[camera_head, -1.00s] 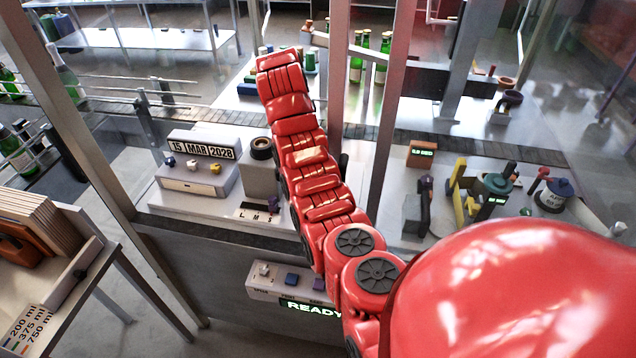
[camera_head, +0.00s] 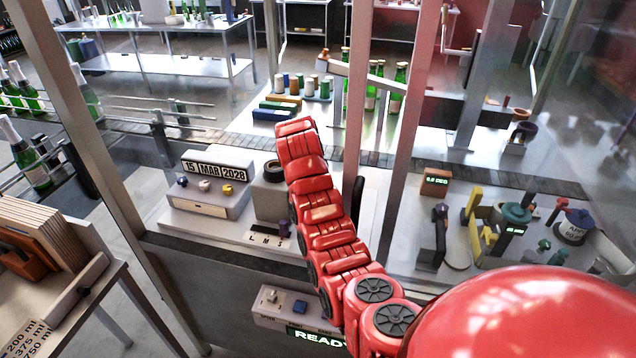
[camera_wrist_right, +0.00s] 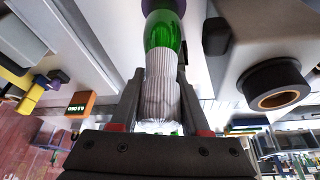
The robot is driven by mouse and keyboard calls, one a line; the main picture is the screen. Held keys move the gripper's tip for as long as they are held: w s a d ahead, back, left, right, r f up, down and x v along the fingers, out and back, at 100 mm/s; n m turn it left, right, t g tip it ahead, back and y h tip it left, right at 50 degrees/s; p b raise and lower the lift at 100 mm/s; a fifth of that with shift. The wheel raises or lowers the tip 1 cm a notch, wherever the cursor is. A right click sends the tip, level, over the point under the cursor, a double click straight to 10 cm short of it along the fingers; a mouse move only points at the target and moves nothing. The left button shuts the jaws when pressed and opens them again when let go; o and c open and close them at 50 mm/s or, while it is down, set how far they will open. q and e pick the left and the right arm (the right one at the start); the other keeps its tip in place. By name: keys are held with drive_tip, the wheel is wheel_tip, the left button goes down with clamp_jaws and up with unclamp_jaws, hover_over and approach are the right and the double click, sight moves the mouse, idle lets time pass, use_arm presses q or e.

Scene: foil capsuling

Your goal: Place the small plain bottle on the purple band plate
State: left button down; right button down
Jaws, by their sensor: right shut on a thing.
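In the right wrist view, my right gripper (camera_wrist_right: 159,82) is shut on the neck of a green bottle (camera_wrist_right: 164,34). The neck has a pale, pleated sleeve, and no label shows on the visible green part. A purple piece (camera_wrist_right: 178,5) shows at the top edge, by the far end of the bottle. I cannot tell whether it is the band plate or whether the bottle touches it. In the head view, my red right arm hides that gripper and bottle. A small purple part (camera_head: 284,228) shows beside the arm, near the L M S marks. My left gripper is not in view.
A station with a date sign (camera_head: 217,169) and a dark-ringed grey block (camera_head: 270,198) stands left of my arm. Upright metal posts (camera_head: 366,110) stand close on its right. A control box (camera_head: 283,304) marked READY is below. Several green bottles stand behind.

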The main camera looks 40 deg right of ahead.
drive_tip(key=shift+f, duration=0.1)
drive_tip(key=shift+c, duration=1.9)
unclamp_jaws()
